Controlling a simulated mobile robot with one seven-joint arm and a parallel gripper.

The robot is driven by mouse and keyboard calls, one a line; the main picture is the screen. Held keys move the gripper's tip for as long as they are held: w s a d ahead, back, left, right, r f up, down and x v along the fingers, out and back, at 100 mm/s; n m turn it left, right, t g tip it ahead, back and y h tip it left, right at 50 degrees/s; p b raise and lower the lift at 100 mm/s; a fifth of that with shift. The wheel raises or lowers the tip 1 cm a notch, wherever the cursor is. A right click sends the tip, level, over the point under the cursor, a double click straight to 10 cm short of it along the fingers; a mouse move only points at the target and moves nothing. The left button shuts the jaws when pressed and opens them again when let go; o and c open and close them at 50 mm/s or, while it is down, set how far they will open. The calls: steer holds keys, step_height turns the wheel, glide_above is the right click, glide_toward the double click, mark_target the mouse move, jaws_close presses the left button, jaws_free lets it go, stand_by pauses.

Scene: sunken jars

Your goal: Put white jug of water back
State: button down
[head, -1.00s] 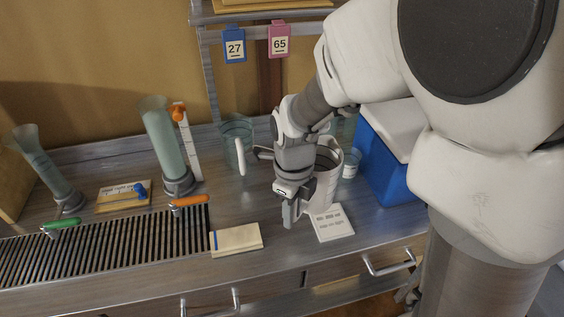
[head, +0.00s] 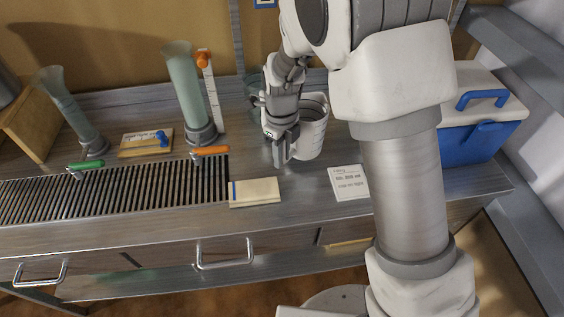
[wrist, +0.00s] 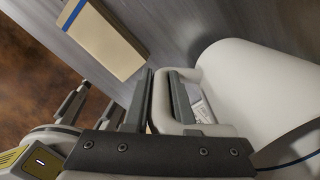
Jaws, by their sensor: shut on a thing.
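The white jug (head: 312,130) stands upright over the bench, right of the orange tap. My gripper (head: 281,158) is at its left side, shut on the jug's handle. In the wrist view the handle (wrist: 160,105) lies between the two fingers of my gripper (wrist: 163,78), and the jug's white body (wrist: 250,85) fills the right side. The jug's inside is too dark to tell whether it holds water. I cannot tell whether its base touches the bench.
Tall cylinders (head: 187,95) stand at left behind the slatted drain (head: 120,190). A clear vessel (head: 253,84) is partly hidden behind my gripper. A blue cooler (head: 470,140) stands right.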

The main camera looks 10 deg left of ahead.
steer(key=shift+f, duration=1.6)
steer(key=shift+f, duration=0.2)
steer(key=c, duration=0.7)
jaws_free()
steer(key=shift+r, duration=0.1)
